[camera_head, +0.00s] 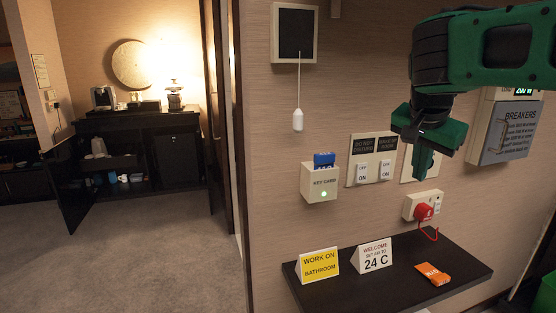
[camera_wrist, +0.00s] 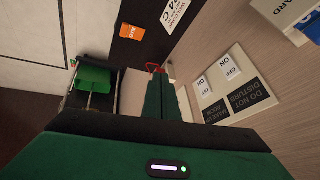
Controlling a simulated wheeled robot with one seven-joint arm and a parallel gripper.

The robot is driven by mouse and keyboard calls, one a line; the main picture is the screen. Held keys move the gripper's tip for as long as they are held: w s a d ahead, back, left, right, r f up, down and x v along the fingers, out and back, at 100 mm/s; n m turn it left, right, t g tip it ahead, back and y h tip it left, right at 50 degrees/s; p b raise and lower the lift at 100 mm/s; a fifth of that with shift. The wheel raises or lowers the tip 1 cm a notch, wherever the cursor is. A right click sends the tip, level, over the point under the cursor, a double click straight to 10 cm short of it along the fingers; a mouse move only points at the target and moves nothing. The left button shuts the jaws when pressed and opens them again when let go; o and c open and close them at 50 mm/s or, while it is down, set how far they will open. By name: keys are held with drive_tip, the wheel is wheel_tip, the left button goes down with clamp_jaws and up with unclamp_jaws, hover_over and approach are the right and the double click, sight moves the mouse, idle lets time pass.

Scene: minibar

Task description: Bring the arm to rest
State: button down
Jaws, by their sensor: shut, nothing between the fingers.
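My gripper (camera_head: 424,163) is green and black and hangs in front of the wall at the right of the head view. Its fingers point down and sit together, with nothing held. In the wrist view its fingers (camera_wrist: 163,98) reach up the middle, closed side by side. My arm comes in from the upper right and hides part of the wall and of a plate behind the gripper.
A dark shelf (camera_head: 390,285) below carries a yellow sign (camera_head: 318,266), a white sign (camera_head: 375,254) and an orange packet (camera_head: 432,273). A key card box (camera_head: 320,183), switches (camera_head: 374,160) and a breaker box (camera_head: 508,130) are on the wall. Open floor (camera_head: 150,260) lies left.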

drive_tip(key=s+d+f+n+g, duration=0.1)
drive_tip(key=s+d+f, duration=0.3)
drive_tip(key=s+f, duration=0.15)
drive_tip(key=s+d+f+n+g, duration=0.1)
drive_tip(key=s+d+f+g, duration=0.1)
drive_tip(key=s+d+f, duration=0.35)
drive_tip(key=s+a+f+n+g+y, duration=0.1)
drive_tip(key=s+f, duration=0.3)
drive_tip(key=s, duration=0.4)
drive_tip(key=s+a+f+n+y, duration=0.1)
drive_tip(key=s+f+n+y, duration=0.1)
drive_tip(key=s+f, duration=0.3)
drive_tip(key=s, duration=0.4)
drive_tip(key=shift+f+g+y, duration=0.15)
drive_tip(key=shift+g+y, duration=0.25)
drive_tip(key=shift+w, duration=0.2)
drive_tip(key=shift+w+f, duration=0.2)
drive_tip(key=shift+w, duration=0.3)
